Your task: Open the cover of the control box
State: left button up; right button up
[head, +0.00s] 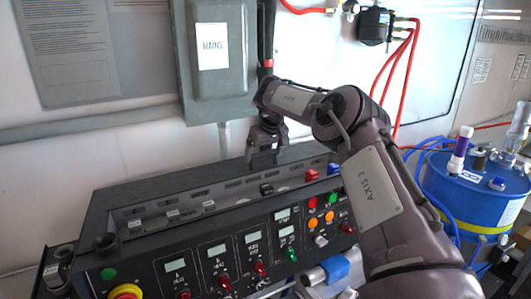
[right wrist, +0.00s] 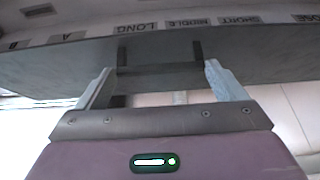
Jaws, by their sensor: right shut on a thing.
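The control box (head: 228,262) is a long black console with lit displays, knobs and coloured buttons on its sloping front. Its dark cover (head: 155,190) runs along the top at the back, above a strip of small switches and labels. In the right wrist view the cover (right wrist: 60,72) is a wide grey plate with a dark handle (right wrist: 160,71). My right gripper (head: 263,152) is at the cover's rear middle. Its fingers (right wrist: 160,85) are shut on the handle. How far the cover is raised is unclear. My left gripper is out of view.
A grey box labelled MAINS (head: 215,85) hangs on the wall behind the right gripper. A blue drum (head: 465,195) with hoses stands at the right. Red hoses (head: 398,80) hang on the wall. A red and yellow knob (head: 126,292) is at the console's front left.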

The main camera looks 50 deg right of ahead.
jog(key=o, duration=1.1)
jog(key=shift+a, duration=0.1)
jog(key=shift+s+r+b, duration=0.2)
jog(key=shift+r+b, duration=0.3)
jog(key=shift+r, duration=0.05)
jog(key=b+v, duration=0.2)
jog(key=v, duration=0.4)
jog(key=shift+r, duration=0.35)
jog(key=shift+s, duration=0.15)
